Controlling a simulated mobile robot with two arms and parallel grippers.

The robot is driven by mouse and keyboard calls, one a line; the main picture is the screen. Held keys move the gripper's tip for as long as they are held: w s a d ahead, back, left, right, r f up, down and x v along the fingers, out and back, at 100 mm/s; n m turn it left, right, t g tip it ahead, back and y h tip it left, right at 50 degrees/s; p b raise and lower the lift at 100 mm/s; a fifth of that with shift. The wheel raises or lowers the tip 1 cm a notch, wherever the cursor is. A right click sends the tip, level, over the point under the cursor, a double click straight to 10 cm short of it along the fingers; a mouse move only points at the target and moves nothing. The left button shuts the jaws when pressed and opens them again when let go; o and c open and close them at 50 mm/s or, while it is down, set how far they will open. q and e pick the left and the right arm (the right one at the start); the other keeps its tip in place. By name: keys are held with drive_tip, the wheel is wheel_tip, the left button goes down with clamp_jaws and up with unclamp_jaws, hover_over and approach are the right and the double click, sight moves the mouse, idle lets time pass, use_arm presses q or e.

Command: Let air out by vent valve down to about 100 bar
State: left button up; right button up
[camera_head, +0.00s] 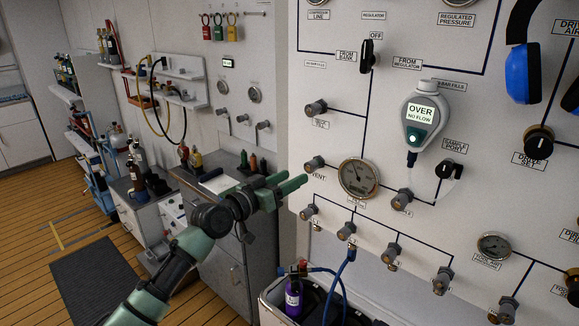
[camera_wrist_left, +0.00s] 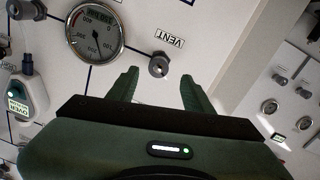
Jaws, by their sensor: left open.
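The vent valve (camera_head: 314,163) is a small grey knob on the white panel, with a VENT label beside it. It also shows in the left wrist view (camera_wrist_left: 158,66), just beyond and between my fingertips. The round pressure gauge (camera_head: 358,177) sits right of the valve in the head view. It also shows in the left wrist view (camera_wrist_left: 95,31), turned; I cannot read its needle surely. My left gripper (camera_head: 292,184) is open and empty, in front of the panel near the valve, apparently not around it. It also shows in the left wrist view (camera_wrist_left: 160,82). My right gripper is not in view.
A handheld meter (camera_head: 423,116) reading OVER, NO FLOW hangs on the panel. Several valves line the panel's lower part; a blue hose (camera_head: 345,270) runs down from one. A bin (camera_head: 270,312) with a purple cylinder (camera_head: 293,297) stands below. Benches are at left.

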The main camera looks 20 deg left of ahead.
sight(308, 169)
use_arm(q)
drive_tip(key=p+x, duration=0.1)
drive_tip(key=x, duration=0.5)
drive_tip(key=shift+w+d, duration=0.25)
drive_tip(key=shift+w, duration=0.05)
clamp_jaws()
